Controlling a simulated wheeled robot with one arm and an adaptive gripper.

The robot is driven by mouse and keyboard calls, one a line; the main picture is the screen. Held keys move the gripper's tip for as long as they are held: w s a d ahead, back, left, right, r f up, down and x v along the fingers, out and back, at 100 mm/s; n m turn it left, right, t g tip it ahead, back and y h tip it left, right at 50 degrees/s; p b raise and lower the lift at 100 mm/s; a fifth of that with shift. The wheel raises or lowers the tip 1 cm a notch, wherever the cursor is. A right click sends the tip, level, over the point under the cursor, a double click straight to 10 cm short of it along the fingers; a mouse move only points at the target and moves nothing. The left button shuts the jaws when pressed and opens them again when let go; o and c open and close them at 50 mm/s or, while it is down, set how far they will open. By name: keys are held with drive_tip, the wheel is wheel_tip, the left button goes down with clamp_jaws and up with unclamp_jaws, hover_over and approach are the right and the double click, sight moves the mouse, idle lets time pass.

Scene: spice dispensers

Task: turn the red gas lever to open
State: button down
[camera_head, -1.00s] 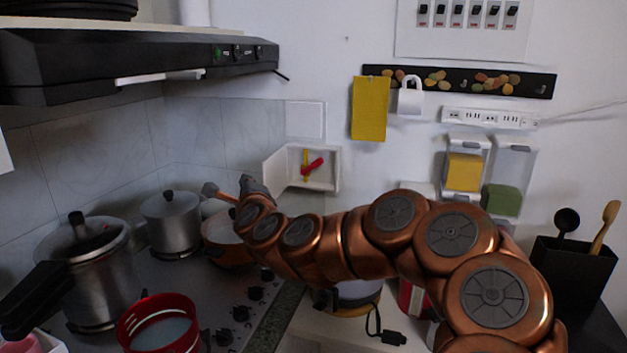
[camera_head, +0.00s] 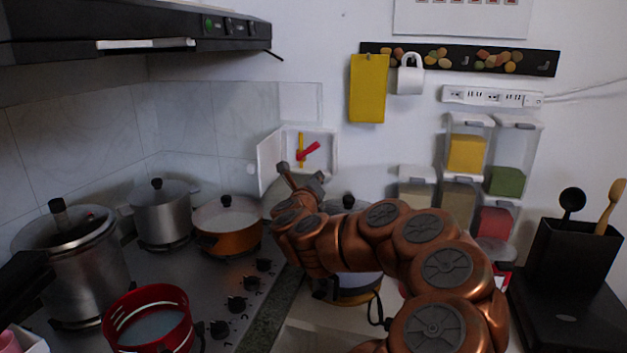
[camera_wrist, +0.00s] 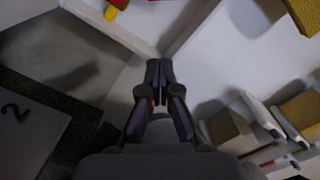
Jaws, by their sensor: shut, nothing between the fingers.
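The red gas lever (camera_head: 308,151) sits on a yellow pipe (camera_head: 301,144) inside a small white wall box (camera_head: 328,143). The lever slants up to the right across the upright pipe. The box door (camera_head: 268,160) stands open to the left. My gripper (camera_head: 282,167) is below and left of the lever, near the door's lower edge, and appears apart from the lever. In the wrist view my gripper (camera_wrist: 159,65) is shut and empty. Only a bit of the red lever (camera_wrist: 118,3) and yellow pipe (camera_wrist: 109,13) shows there at the top edge.
A stove with an orange pan (camera_head: 228,238), a grey pot (camera_head: 161,212) and a pressure cooker (camera_head: 75,255) lies left. Clear spice dispensers (camera_head: 467,152) hang right.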

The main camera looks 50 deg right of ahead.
sight(309, 150)
drive_tip(key=p+x, duration=0.1)
drive_tip(key=x, duration=0.4)
drive_tip(key=shift+w+d, duration=0.1)
drive_tip(key=shift+d, duration=0.05)
drive_tip(key=w+r+p, duration=0.2)
drive_tip(key=shift+r, duration=0.25)
drive_tip(key=shift+w+r+p, duration=0.35)
drive_tip(key=shift+w, duration=0.05)
drive_tip(key=shift+w+n, duration=0.1)
drive_tip(key=shift+n, duration=0.2)
